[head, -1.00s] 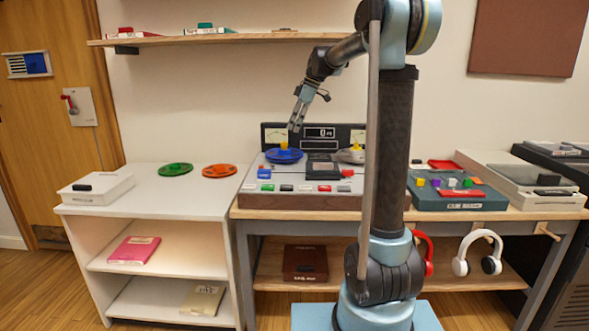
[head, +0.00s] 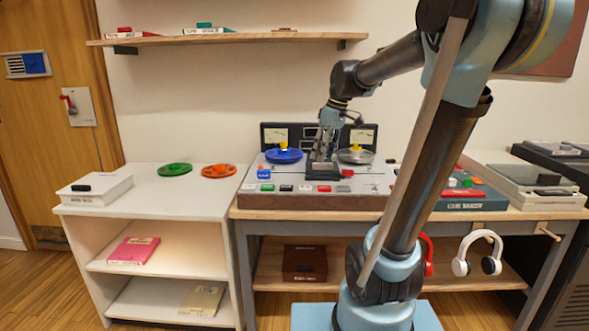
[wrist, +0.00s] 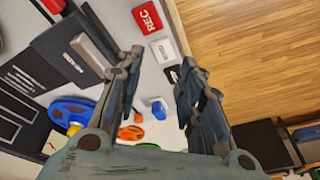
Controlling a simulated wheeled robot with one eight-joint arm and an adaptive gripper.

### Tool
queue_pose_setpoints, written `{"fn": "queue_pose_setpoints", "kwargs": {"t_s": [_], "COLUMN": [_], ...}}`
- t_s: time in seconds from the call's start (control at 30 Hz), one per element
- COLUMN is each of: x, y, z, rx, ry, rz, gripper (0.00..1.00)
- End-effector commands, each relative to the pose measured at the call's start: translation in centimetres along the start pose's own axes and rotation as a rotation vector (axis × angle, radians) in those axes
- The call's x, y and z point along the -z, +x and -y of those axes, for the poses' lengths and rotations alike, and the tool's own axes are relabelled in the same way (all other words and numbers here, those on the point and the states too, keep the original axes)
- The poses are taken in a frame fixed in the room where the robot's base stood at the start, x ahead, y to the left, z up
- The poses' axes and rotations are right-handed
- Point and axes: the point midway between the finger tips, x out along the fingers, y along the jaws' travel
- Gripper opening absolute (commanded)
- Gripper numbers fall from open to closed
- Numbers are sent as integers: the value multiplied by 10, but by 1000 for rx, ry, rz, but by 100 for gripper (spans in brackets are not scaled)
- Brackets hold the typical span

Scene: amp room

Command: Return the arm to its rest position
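My gripper (head: 322,156) hangs pointing down over the middle of the tape machine (head: 300,201) on the bench, in front of its meter panel. In the wrist view my gripper (wrist: 157,62) has its two fingers spread apart with nothing between them. Below the fingers the wrist view shows the machine's white top, a red REC button (wrist: 147,17) and a blue reel (wrist: 72,109). My arm rises from its base and leans to the right, with the forearm reaching back left. Whether the fingertips touch the machine cannot be told.
A blue reel (head: 285,155) and a grey reel (head: 356,156) sit on the machine. A white shelf unit (head: 150,210) with green and orange reels stands left. A teal box (head: 470,198) and a turntable (head: 525,178) are right. A wall shelf (head: 230,39) hangs above.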

Motion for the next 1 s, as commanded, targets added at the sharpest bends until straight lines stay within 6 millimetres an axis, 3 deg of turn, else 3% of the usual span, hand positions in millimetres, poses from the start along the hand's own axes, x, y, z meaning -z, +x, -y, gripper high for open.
{"fn": "queue_pose_setpoints", "kwargs": {"t_s": [0.1,0.37,0.7,1.0], "x": [-38,-112,-202,-251], "y": [12,45,105,145], "z": [16,48,86,104], "rx": [-29,-98,-193,-250], "ry": [109,348,655,830], "rz": [12,29,31,22], "gripper": [35,35,35,35]}}
